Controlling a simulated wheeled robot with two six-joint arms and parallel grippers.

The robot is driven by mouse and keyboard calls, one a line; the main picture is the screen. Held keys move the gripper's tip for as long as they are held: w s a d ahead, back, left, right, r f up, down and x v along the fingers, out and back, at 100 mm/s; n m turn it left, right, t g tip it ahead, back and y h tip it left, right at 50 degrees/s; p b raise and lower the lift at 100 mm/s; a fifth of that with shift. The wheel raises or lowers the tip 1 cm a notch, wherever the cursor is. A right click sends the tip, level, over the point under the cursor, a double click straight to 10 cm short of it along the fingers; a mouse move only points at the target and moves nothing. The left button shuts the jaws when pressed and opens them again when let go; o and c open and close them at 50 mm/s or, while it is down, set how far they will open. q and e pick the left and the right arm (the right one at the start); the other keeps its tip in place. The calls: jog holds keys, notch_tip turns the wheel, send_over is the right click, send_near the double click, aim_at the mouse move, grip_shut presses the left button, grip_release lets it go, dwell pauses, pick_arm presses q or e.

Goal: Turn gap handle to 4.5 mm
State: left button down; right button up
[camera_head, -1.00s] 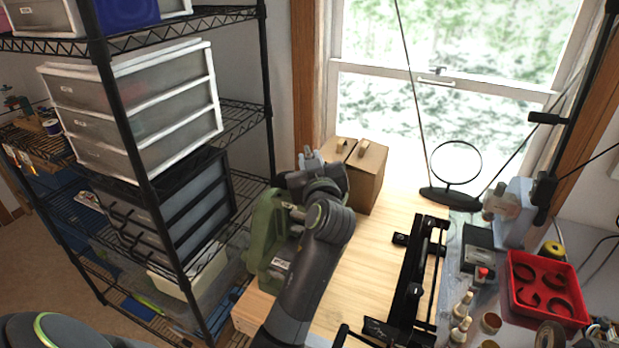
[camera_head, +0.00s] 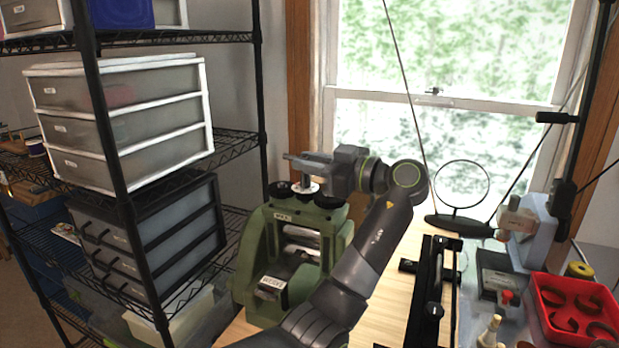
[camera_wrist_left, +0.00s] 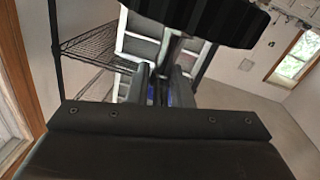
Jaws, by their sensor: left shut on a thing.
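The green rolling mill (camera_head: 340,245) stands upright on the wooden bench. On its top are dark round knobs (camera_head: 281,190) and a pale metal centre piece (camera_head: 307,185). My left gripper (camera_head: 302,163) lies level across the top of the mill, fingers pointing left, and is shut on the gap handle. In the left wrist view the two fingers (camera_wrist_left: 163,88) stand close on either side of a grey metal bar (camera_wrist_left: 173,50), beneath a dark ridged part (camera_wrist_left: 205,20). The gripper hides most of the handle. A gap reading cannot be made out. My right gripper is out of view.
A wire shelf with drawer units (camera_head: 130,125) stands left of the mill. A black rail fixture (camera_head: 428,290), a round magnifier (camera_head: 462,187) and a red tray (camera_head: 575,310) are to the right. The window is behind.

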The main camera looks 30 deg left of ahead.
pick_arm(q)
jog(key=shift+f+n+g+b, duration=0.1)
jog(key=shift+n+g+b, duration=0.45)
jog(key=shift+g, duration=0.35)
jog(key=c, duration=1.4)
grip_release()
jog(key=shift+o, duration=0.2)
jog(key=d+b, duration=0.2)
jog(key=d, duration=0.5)
jog(key=shift+w+d, duration=0.25)
